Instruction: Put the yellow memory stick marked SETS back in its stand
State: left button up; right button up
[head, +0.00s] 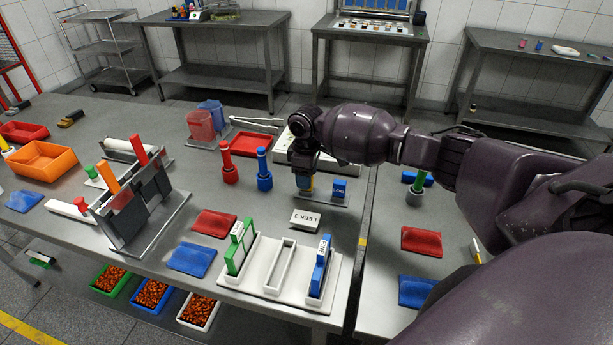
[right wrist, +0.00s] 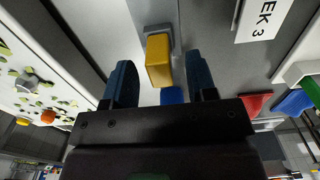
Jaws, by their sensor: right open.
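The yellow memory stick (head: 304,184) is upright under my right gripper on a flat grey stand (head: 325,201). In the right wrist view the yellow stick (right wrist: 158,62) shows between the fingertips, with a grey holder (right wrist: 157,30) at its far end. Whether it is fully seated I cannot tell, and its marking is not readable. My right gripper (head: 304,172) is open around the stick, with gaps to both fingers in the right wrist view (right wrist: 162,78). A blue stick marked LOG (head: 339,189) stands to its right on the same stand. My left gripper is not in view.
A LEEK 3 plate (head: 305,220) lies just in front of the stand. Red (head: 229,165) and blue (head: 264,170) posts stand to the left. A white rack (head: 255,282) with a green and a blue frame is at the front. A seam between tables runs to the right.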

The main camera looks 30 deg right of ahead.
notch_tip(320, 180, up, 10)
jog(key=shift+r+p, duration=0.15)
jog(key=shift+p, duration=0.25)
jog(key=shift+s, duration=0.1)
dwell(0.5)
